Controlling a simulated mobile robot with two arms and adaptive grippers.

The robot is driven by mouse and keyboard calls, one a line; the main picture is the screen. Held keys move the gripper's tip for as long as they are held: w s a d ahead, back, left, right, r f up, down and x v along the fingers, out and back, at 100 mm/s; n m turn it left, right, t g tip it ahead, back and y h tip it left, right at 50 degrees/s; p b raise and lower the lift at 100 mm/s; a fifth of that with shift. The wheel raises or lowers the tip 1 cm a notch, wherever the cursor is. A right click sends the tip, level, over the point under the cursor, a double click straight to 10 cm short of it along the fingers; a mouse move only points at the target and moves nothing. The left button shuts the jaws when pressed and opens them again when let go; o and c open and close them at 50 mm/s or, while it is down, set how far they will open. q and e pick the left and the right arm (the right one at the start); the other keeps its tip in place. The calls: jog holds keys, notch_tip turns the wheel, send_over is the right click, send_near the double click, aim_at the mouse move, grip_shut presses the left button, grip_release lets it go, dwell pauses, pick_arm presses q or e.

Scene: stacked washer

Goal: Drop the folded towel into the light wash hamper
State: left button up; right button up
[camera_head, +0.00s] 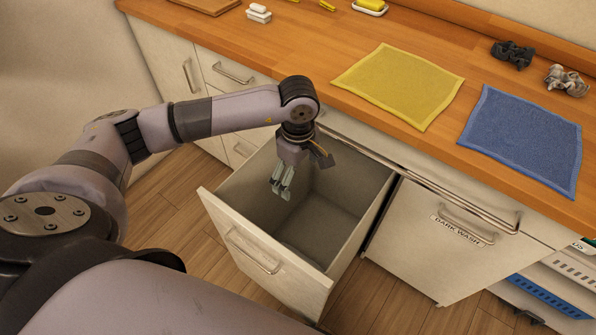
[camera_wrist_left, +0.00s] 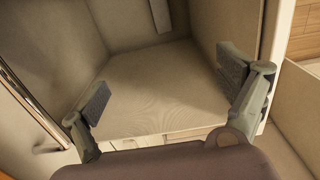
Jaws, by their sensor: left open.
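An open pull-out hamper (camera_head: 262,262) stands out from the cabinet front, and no label shows on it. My left gripper (camera_head: 282,190) points down over its opening, with fingers apart and nothing between them. In the left wrist view the two fingertips (camera_wrist_left: 170,85) are wide apart above the hamper's bare-looking tan inside (camera_wrist_left: 150,85). I cannot make out a folded towel in the hamper or the gripper. A yellow cloth (camera_head: 397,85) and a blue cloth (camera_head: 523,137) lie flat on the wooden counter. My right gripper is not in view.
A closed front labelled "DARK WASH" (camera_head: 440,245) is right of the open hamper. Two crumpled dark and grey items (camera_head: 512,54) (camera_head: 567,80) lie at the counter's back right. A white dish with a yellow item (camera_head: 370,7) is at the back. Wooden floor (camera_head: 185,215) is clear at left.

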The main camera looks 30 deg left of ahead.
pick_arm(q)
notch_tip(320, 180, up, 12)
dwell(0.6)
jog(key=shift+s+f, duration=0.1)
dwell(0.5)
